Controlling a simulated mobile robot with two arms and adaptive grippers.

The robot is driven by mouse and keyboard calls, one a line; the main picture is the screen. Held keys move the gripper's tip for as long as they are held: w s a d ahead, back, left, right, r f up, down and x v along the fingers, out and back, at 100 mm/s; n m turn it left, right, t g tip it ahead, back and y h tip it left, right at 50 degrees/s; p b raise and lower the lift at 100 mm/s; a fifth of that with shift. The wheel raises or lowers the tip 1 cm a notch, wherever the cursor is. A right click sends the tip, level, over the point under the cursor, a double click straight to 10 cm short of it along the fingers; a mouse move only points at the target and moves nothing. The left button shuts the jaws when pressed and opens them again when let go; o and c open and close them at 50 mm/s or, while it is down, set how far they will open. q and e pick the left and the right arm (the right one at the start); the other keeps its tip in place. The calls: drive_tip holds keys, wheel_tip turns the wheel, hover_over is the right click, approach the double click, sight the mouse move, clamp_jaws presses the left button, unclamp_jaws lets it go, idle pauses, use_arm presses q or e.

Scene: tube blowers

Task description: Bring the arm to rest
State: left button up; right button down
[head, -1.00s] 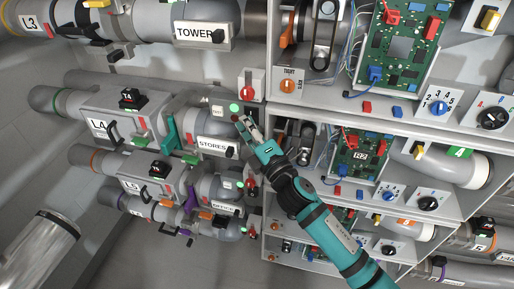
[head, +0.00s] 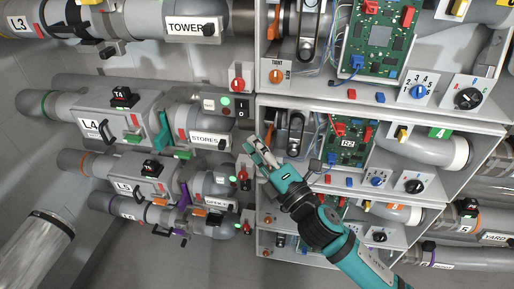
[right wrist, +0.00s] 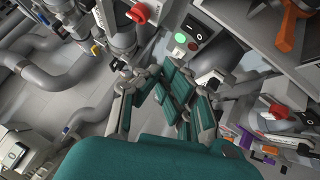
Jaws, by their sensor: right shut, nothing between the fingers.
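My right arm, teal and dark grey, reaches up from the lower right in the head view. Its right gripper (head: 258,148) is shut and empty, in front of the edge of the grey shelf cabinet. It hangs just right of and below the STORES label (head: 206,138), apart from it. In the right wrist view the gripper's fingers (right wrist: 168,84) are drawn together with nothing held. A panel with a green light (head: 225,102) and a dark rocker switch (head: 242,107) is above the gripper. My left gripper is not in view.
Grey pipes with the L4 unit (head: 91,127) fill the left. The shelf cabinet (head: 375,107) with green circuit boards (head: 385,38) and knobs is close on the right. A red knob (head: 237,84) juts out above the gripper.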

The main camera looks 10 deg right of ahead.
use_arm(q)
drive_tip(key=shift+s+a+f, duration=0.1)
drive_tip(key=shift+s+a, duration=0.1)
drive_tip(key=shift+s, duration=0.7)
